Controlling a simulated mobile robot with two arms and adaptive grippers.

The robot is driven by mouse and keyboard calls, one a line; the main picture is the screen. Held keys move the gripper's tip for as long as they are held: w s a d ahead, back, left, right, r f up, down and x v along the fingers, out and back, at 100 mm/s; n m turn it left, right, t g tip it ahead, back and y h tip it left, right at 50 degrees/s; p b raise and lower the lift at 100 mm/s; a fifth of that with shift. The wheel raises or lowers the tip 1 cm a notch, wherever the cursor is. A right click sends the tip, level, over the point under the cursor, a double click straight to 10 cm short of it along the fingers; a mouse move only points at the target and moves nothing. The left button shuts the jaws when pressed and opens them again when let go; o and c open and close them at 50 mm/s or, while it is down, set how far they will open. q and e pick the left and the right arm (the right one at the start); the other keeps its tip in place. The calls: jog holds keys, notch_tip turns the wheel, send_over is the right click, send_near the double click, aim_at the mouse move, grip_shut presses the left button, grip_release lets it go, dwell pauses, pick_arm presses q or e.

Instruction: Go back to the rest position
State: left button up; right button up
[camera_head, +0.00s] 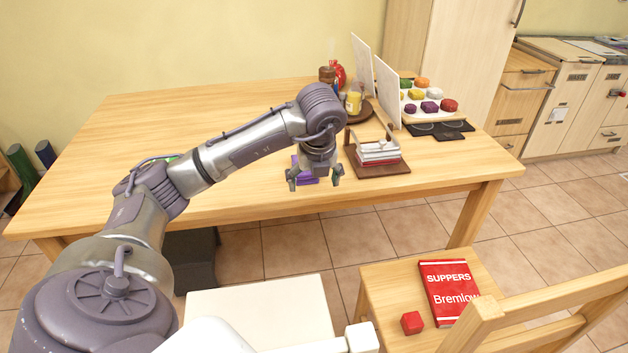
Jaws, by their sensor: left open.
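My left gripper (315,179) hangs at the end of my left arm, over the front edge of the wooden table (130,140). Its fingers are apart and point down, with nothing between them. A purple object (303,169) shows behind the fingers and is partly hidden by them. I cannot tell whether they touch. My right gripper does not show in the head view.
A wooden holder with books (379,153) stands just right of the gripper. White panels (388,92) and a tray of coloured pieces (440,116) stand farther back. A chair (395,285) in front holds a red book (450,290) and red cube (411,323).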

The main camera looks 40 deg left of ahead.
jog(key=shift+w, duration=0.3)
